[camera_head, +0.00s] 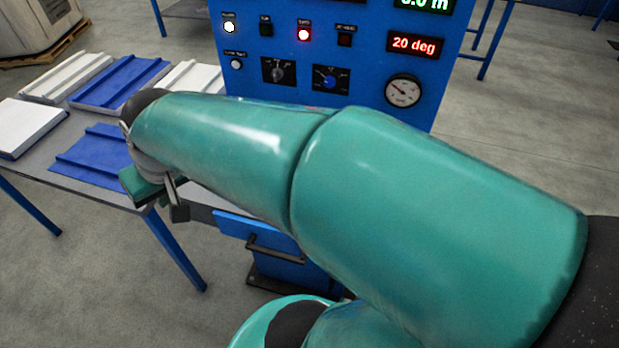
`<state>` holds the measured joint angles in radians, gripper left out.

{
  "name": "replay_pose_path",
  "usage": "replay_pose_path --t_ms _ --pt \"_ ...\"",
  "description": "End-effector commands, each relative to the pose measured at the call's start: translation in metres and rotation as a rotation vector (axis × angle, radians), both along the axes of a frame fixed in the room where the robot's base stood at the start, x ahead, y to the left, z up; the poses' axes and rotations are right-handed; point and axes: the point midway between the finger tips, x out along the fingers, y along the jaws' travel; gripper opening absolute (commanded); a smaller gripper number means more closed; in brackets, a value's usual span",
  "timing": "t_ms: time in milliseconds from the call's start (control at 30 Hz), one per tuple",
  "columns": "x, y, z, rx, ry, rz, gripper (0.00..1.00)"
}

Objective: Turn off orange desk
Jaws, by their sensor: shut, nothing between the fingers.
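No orange desk shows in this view. A blue control desk (250,58) stands at the top middle, with lamps, knobs, displays and a gauge on its face. One lamp (304,35) glows red and another (229,27) glows white. Two dark rotary knobs sit below, a left one (278,71) and one with a blue centre (330,79). My gripper (178,212) is at the left, shut and empty, pointing down by the front edge of the panel table, apart from the desk. My green arm hides the desk's lower part.
A grey table (70,117) at the left bears white and blue panels, including a blue one (93,157). A blue drawer (262,243) with a dark handle is below my arm. A pallet with a wrapped load is behind left. Concrete floor at the right is mostly clear.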

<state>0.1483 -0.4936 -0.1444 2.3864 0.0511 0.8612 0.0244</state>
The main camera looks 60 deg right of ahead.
Motion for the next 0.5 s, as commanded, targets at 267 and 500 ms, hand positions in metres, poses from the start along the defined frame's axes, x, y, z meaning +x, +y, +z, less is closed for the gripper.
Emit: replay_pose_path --t_ms 267,500 --pt "0.009 -0.154 -0.056 0.113 0.114 -0.454 0.00" --pt "-0.047 -0.286 -0.117 0.137 0.208 -0.837 0.00"
